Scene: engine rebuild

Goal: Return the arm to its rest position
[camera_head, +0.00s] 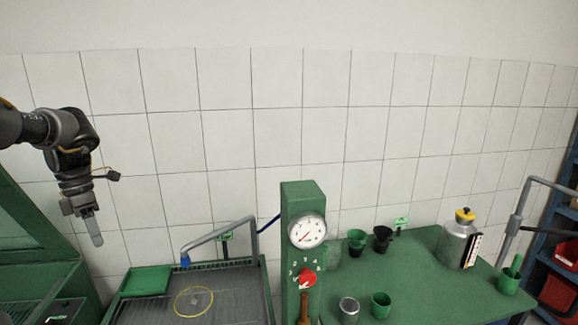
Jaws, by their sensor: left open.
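My left arm comes in from the left edge, raised in front of the tiled wall. Its gripper (92,226) points down at the left, above and apart from the green bench surfaces. It is open, and I see nothing held in it. My right arm and gripper are out of the picture.
A washing tray (235,294) with a bent spout (215,235) lies below. A green post (290,255) carries a gauge (307,230) and red knob (308,277). The green table (415,270) holds cups, funnels and a metal canister (457,244). The wall space is free.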

